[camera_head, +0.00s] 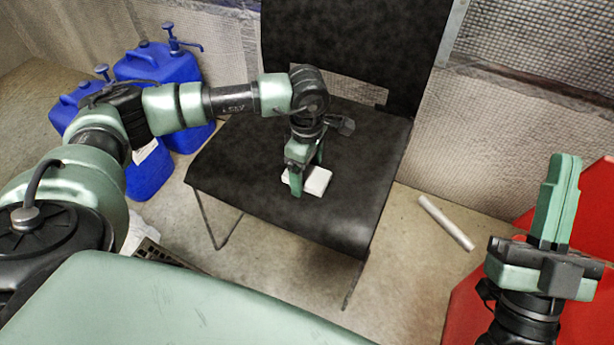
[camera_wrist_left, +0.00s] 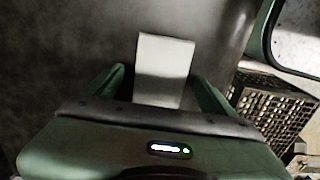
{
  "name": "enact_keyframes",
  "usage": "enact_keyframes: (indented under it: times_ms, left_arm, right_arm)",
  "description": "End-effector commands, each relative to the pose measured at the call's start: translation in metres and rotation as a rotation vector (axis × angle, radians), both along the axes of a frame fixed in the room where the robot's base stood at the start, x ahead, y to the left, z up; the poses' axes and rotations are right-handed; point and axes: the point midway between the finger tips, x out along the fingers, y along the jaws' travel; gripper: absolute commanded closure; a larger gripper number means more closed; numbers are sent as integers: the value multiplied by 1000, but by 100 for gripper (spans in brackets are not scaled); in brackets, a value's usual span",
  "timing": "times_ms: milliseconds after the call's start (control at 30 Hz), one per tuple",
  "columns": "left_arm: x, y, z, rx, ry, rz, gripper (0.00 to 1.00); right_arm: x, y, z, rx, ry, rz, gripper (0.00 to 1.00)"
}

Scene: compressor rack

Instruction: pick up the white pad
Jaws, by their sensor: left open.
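The white pad (camera_head: 318,181) is a small flat white block lying on the seat of the black chair (camera_head: 235,178). My left gripper (camera_head: 307,179) points down at it, open, with one finger partly in front of the pad in the head view. In the left wrist view the pad (camera_wrist_left: 165,62) lies between the two open fingers, its near end hidden by the gripper body. I cannot tell whether a finger touches it. My right gripper (camera_head: 560,185) points up at the far right, its fingers together with nothing visible between them.
Blue jugs (camera_head: 165,75) with pumps stand on the floor left of the chair. A white tube (camera_head: 446,222) lies on the floor to the right, near a red surface (camera_head: 475,300). The chair backrest (camera_head: 350,50) rises behind my left gripper. A dark crate (camera_wrist_left: 270,108) shows in the wrist view.

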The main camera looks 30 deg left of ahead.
Motion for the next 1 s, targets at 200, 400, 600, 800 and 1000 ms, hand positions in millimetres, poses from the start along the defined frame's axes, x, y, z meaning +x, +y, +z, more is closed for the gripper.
enact_keyframes:
  times_ms: [200,400,600,800,1000]
  left_arm:
    - [0,0,0,0,0,0,48]
    - [0,0,1,0,0,0,79]
    - [0,0,2,0,0,0,79]
    - [0,0,13,0,-1,0,79]
    - [1,0,41,0,-3,0,79]
  right_arm:
    - [0,0,0,-1,2,0,100]
    - [0,0,0,-1,3,0,100]
    - [1,0,0,-2,5,-1,100]
    - [9,1,-10,-20,73,-3,100]
    - [26,2,-36,-69,243,-13,100]
